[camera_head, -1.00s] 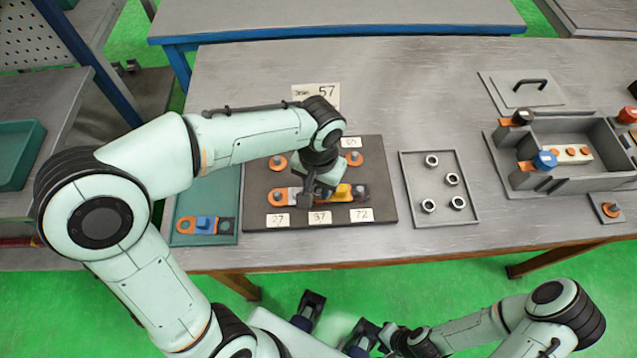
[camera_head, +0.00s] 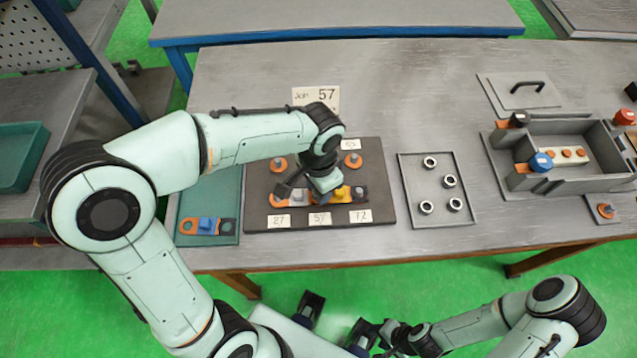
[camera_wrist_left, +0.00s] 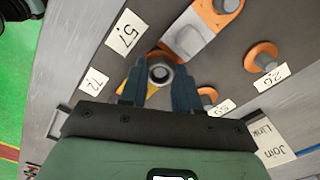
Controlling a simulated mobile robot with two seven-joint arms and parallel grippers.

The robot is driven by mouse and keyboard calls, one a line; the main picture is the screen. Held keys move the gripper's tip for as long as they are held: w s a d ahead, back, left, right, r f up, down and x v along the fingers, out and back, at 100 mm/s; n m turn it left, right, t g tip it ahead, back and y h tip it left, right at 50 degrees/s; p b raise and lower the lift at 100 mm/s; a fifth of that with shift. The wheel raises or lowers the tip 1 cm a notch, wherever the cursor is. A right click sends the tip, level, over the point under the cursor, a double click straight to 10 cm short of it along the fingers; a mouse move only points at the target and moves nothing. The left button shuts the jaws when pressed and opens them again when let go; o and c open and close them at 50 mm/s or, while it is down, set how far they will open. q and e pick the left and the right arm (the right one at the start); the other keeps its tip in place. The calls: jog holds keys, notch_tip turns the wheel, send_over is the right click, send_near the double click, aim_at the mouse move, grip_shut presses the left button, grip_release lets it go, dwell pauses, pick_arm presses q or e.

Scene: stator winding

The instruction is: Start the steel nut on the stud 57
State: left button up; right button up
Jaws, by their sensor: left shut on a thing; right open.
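The steel nut (camera_wrist_left: 160,74) is a grey ring between the two blue-grey fingertips of my left gripper (camera_wrist_left: 160,88), which is shut on it. In the left wrist view it sits over the orange and yellow links beside the label 57 (camera_wrist_left: 123,38). The stud under it is hidden, so I cannot tell whether the threads have engaged. In the head view the left gripper (camera_head: 318,190) hangs over the dark board (camera_head: 373,212), just above the label 57 (camera_head: 319,219). My right gripper (camera_head: 337,320) is open and empty, off the table's front edge.
A grey tray (camera_head: 405,190) with several loose nuts lies right of the board. A teal tray (camera_head: 190,210) with a link is on the left. A grey box (camera_head: 510,160) with coloured terminals is further right.

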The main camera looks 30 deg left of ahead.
pick_arm(q)
jog(key=shift+f, duration=0.1)
jog(key=shift+s, duration=0.1)
jog(key=o, duration=1)
jog(key=shift+r+p, duration=1.1)
jog(key=shift+r, duration=0.45)
jog(key=shift+r+p, duration=1.4)
jog(key=shift+r, duration=0.7)
pick_arm(e)
notch_tip(320, 180, up, 6)
jog(key=w, duration=0.3)
jog(key=shift+f, duration=0.15)
jog(key=shift+s, duration=0.1)
